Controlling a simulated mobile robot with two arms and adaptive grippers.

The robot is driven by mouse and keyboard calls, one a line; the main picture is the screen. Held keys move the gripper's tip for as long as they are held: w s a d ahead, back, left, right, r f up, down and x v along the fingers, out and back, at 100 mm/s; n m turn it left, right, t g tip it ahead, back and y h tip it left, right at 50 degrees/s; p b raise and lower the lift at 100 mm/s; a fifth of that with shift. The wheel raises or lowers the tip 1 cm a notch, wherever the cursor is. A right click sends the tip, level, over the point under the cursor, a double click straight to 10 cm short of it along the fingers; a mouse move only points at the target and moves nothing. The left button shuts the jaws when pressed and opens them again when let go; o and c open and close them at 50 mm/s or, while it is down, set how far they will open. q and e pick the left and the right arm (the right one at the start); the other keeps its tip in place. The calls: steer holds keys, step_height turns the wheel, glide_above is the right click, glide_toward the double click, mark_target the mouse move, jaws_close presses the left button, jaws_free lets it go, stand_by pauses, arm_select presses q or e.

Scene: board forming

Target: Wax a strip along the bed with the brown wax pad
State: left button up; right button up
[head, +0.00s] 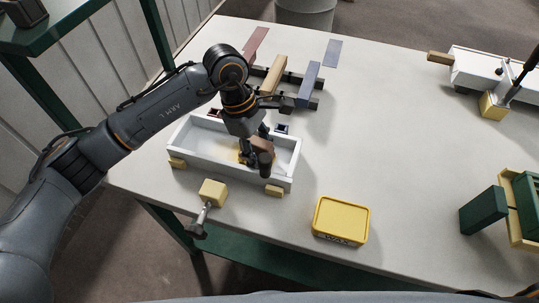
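A brown block (261,145), which looks like the wax pad, is at my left gripper (255,157) in the right half of a long white trough (186,157). The gripper points down with its dark fingers around or against the block. Whether the fingers are closed on it cannot be made out. A yellowish patch shows low beside the fingers, partly hidden by them. I cannot tell if the block touches the trough floor. A yellow tin (341,218) with dark lettering on its front stands to the right of the trough. My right gripper is not in view.
A yellow block on a metal handle (211,193) lies before the trough. Wooden and blue bars (308,84) rest on dark rails behind it. A white device (475,72) and green-and-yellow boxes (483,211) stand at right. The table's middle right is clear.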

mark_target(220, 151)
arm_select(q)
steer(key=shift+w+a+b, duration=0.25)
steer(key=shift+a+b, duration=0.05)
steer(key=shift+a, duration=0.35)
steer(key=shift+w+a+b, duration=0.2)
steer(key=shift+a+b, duration=0.05)
steer(key=shift+a, duration=0.4)
steer(key=shift+w+a+b, duration=0.25)
steer(key=shift+a+b, duration=0.05)
steer(key=shift+a, duration=0.35)
steer(key=shift+w+a+f+b, duration=0.1)
steer(key=shift+w+a+b, duration=0.15)
steer(key=shift+a+b, duration=0.3)
steer(key=shift+w+a+b, duration=0.25)
steer(key=shift+a+b, duration=0.05)
steer(key=shift+a, duration=0.45)
steer(key=shift+w+a+r+b, duration=0.1)
steer(key=shift+w+a+b, duration=0.2)
steer(key=shift+a, duration=0.45)
steer(key=shift+w+a+r+b, duration=0.1)
steer(key=shift+w+a+b, duration=0.2)
steer(key=shift+a, duration=0.4)
steer(key=shift+w+a+b, duration=0.15)
steer(key=shift+a+b, duration=0.25)
steer(key=shift+a, duration=0.35)
